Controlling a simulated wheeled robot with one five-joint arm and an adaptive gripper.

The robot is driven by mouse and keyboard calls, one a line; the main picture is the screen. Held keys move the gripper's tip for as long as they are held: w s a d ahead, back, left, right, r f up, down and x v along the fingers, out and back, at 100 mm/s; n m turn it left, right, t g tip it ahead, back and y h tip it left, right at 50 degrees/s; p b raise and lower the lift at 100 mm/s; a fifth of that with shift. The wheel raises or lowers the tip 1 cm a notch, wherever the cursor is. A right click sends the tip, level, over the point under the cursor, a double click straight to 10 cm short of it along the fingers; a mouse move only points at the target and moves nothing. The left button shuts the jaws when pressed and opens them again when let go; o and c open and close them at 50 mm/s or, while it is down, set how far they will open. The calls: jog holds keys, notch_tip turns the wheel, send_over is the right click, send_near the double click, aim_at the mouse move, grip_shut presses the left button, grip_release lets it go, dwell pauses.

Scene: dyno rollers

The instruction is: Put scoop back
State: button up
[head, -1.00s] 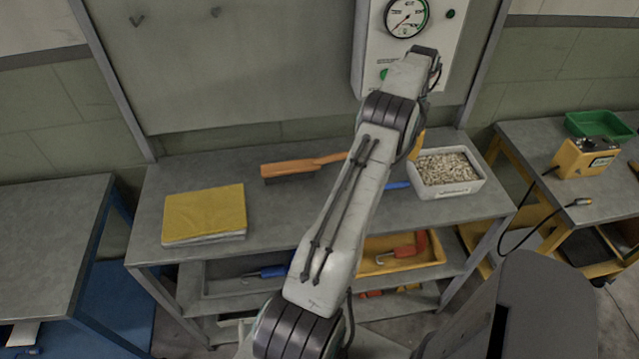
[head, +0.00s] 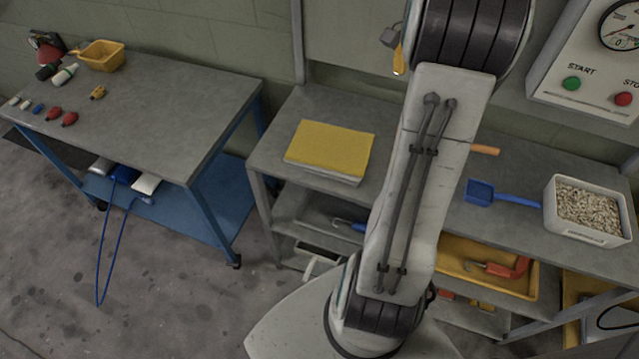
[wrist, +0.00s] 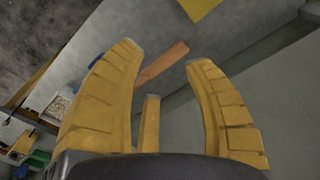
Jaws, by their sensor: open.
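The blue scoop (head: 480,192) lies on the grey bench top, its handle pointing right toward the white tub (head: 590,234) of pale granules. In the wrist view a small blue patch (wrist: 97,60), probably the scoop, shows beside my left finger, near the tub (wrist: 57,107). My gripper (wrist: 165,58) has its yellow fingers spread with nothing between them. It is raised above the bench and apart from the scoop. In the head view my arm hides most of it, and only a yellow finger part (head: 399,60) shows.
A wooden-handled brush (head: 485,150) lies behind my arm. A yellow pad stack (head: 330,150) lies on the bench's left. A gauge panel (head: 590,70) with buttons stands behind the tub. Another table (head: 150,110) stands left. The lower shelf holds a yellow tray (head: 455,262) with an orange-handled tool.

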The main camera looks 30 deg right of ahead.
jog(key=a+r+n+t, duration=0.15)
jog(key=a+n, duration=0.25)
jog(key=a, duration=0.7)
jog(key=s+a+f+n, duration=0.1)
jog(key=s+a+n, duration=0.2)
jog(key=a, duration=0.3)
jog(key=s+a+f+n+t, duration=0.1)
jog(key=s+a+n, duration=0.2)
jog(key=a, duration=0.3)
jog(key=s+a+f+n+t, duration=0.1)
jog(key=s+a+n, duration=0.3)
jog(key=a, duration=0.3)
jog(key=shift+f+n+y, duration=0.25)
jog(key=shift+n+y, duration=0.15)
jog(key=shift+n, duration=0.3)
jog(key=shift+s+d, duration=0.1)
